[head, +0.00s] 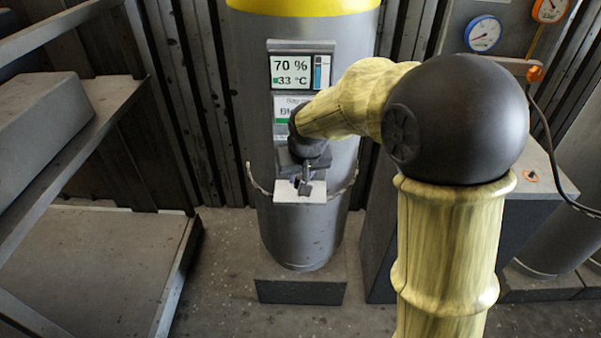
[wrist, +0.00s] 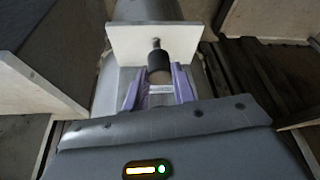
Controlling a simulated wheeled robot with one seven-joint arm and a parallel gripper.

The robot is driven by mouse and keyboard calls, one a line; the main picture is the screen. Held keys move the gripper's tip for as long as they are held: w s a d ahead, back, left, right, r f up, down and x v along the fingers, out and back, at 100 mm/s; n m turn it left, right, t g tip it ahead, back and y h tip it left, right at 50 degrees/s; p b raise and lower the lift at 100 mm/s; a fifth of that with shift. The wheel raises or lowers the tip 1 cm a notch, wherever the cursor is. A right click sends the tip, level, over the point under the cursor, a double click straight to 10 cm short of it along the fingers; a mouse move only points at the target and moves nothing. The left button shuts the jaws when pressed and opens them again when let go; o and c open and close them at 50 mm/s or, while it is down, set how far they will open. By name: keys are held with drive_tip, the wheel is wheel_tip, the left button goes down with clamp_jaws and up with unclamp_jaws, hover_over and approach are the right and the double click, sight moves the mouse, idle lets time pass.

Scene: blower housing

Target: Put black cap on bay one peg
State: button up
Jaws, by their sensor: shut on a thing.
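The black cap (wrist: 159,60) is a short dark cylinder with a pale near end, seen in the middle of the wrist view. My gripper (wrist: 158,78) has purple fingers on either side of it and is shut on the cap. A thin grey peg (wrist: 156,43) stands out from a pale upright board (wrist: 122,44) just beyond the cap. The cap lines up with the peg; I cannot tell whether the peg is inside it. In the head view my gripper (head: 305,183) is at the pale board (head: 287,191), and the cap is too small to make out.
A grey tank (head: 245,100) with a yellow top and a display (head: 302,72) stands behind the board. Grey shelves (head: 85,130) are at the left. Gauges (head: 483,34) and a dark cabinet (head: 378,230) are at the right. The floor at front left of the tank is clear.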

drive_tip(key=shift+w+f, duration=0.1)
drive_tip(key=shift+f, duration=0.15)
drive_tip(key=shift+a+f+b, duration=0.15)
drive_tip(key=shift+b, duration=0.15)
drive_tip(key=shift+d+f, duration=0.2)
drive_tip(key=shift+f, duration=0.15)
drive_tip(key=shift+f+b, duration=0.65)
drive_tip(key=shift+f, duration=0.1)
drive_tip(key=o, duration=1)
drive_tip(key=shift+o, duration=0.2)
drive_tip(key=shift+a, duration=0.1)
